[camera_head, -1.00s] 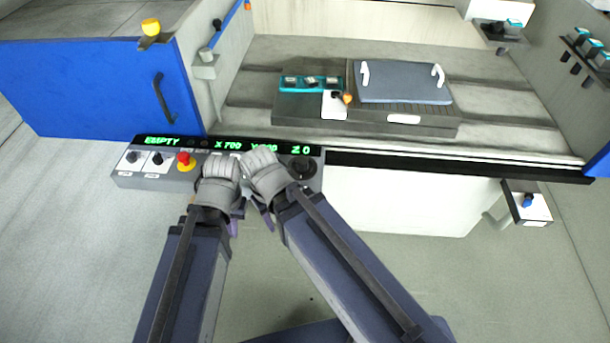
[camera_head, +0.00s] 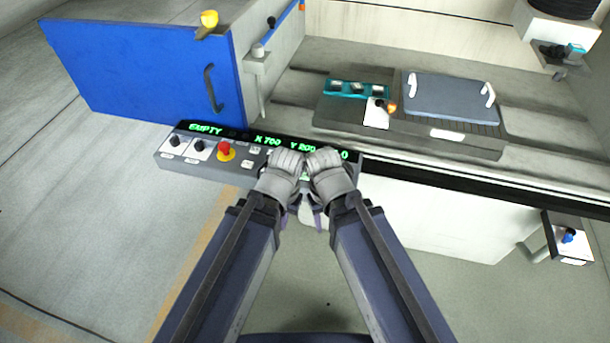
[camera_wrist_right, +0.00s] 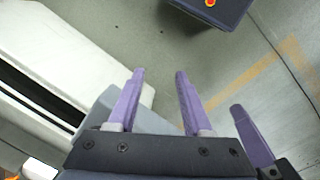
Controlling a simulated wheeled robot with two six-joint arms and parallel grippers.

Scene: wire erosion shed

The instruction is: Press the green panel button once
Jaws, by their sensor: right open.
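The control panel (camera_head: 205,166) is a grey box with a black display strip in green text, at the left middle of the head view. A small patch of green (camera_head: 305,177) shows between my two wrists; I cannot tell whether it is the green button. My left gripper (camera_head: 288,214) and right gripper (camera_head: 317,216) are side by side at the panel's front edge, covering part of its right half. In the right wrist view, my right gripper (camera_wrist_right: 158,85) has two purple fingers apart with nothing between them. The left gripper's fingers are too small to judge.
A red mushroom button (camera_head: 225,149) and black knobs (camera_head: 199,146) sit on the panel's left part. A blue door (camera_head: 150,75) stands behind it. The machine bed holds a grey-blue plate (camera_head: 450,97) with white handles. A small switch box (camera_head: 568,240) juts out at right.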

